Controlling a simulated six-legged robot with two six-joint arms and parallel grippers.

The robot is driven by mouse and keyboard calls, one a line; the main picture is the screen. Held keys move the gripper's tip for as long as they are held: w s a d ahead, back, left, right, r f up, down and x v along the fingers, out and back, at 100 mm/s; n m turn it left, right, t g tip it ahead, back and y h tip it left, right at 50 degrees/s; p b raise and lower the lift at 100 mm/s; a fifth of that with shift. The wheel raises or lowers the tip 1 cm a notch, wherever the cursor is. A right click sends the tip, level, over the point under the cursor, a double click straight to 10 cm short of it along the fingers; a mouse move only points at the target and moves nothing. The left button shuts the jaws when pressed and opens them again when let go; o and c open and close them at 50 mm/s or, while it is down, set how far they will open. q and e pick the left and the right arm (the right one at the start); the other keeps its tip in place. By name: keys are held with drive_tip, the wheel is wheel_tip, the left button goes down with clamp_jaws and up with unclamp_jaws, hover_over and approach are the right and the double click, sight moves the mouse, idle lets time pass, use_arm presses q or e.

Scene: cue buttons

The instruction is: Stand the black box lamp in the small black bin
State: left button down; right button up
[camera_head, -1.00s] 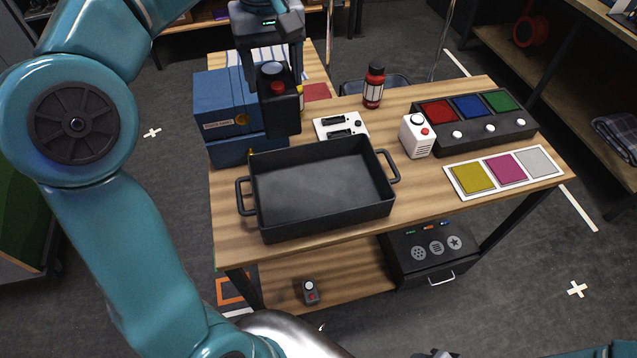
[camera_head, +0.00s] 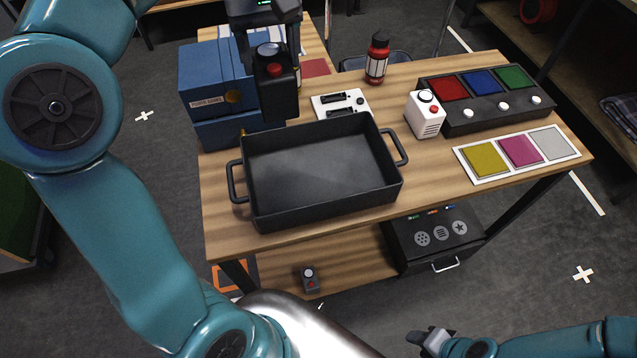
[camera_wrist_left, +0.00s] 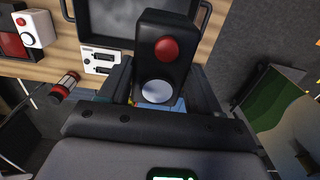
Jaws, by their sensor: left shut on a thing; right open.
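In the left wrist view the lamp (camera_wrist_left: 165,55) sits between the fingers of my left gripper (camera_wrist_left: 160,98). The black bin with two side handles (camera_head: 320,205) stands empty on the table, nearer than the lamp and to its right. My right gripper (camera_head: 430,340) is open at the bottom edge, low and away from the table.
Blue boxes (camera_head: 212,75) stand behind the bin at left. A white socket plate (camera_head: 355,98), a red bottle (camera_head: 377,60), a white button box (camera_head: 425,115) and a colour button panel (camera_head: 480,118) are at the back and right. A colour card (camera_head: 485,160) lies at right front.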

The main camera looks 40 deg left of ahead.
use_arm(q)
drive_tip(key=f+b, duration=0.2)
drive_tip(key=f, duration=0.1)
drive_tip(key=f+b, duration=0.1)
drive_tip(key=f, duration=0.1)
drive_tip(key=shift+w+a, duration=0.15)
drive_tip(key=shift+a, duration=0.2)
drive_tip(key=shift+w+d+f+b, duration=0.1)
drive_tip(key=shift+d+f+b, duration=0.1)
drive_tip(key=shift+b, duration=0.15)
wheel_tip(320, 180, down, 20)
drive_tip(key=b, duration=0.2)
drive_tip(key=shift+a+r+b, duration=0.15)
drive_tip(key=shift+r+b, duration=0.1)
drive_tip(key=shift+b, duration=0.15)
use_arm(e)
wheel_tip(320, 180, down, 8)
drive_tip(key=shift+r, duration=0.15)
drive_tip(key=shift+s, duration=0.1)
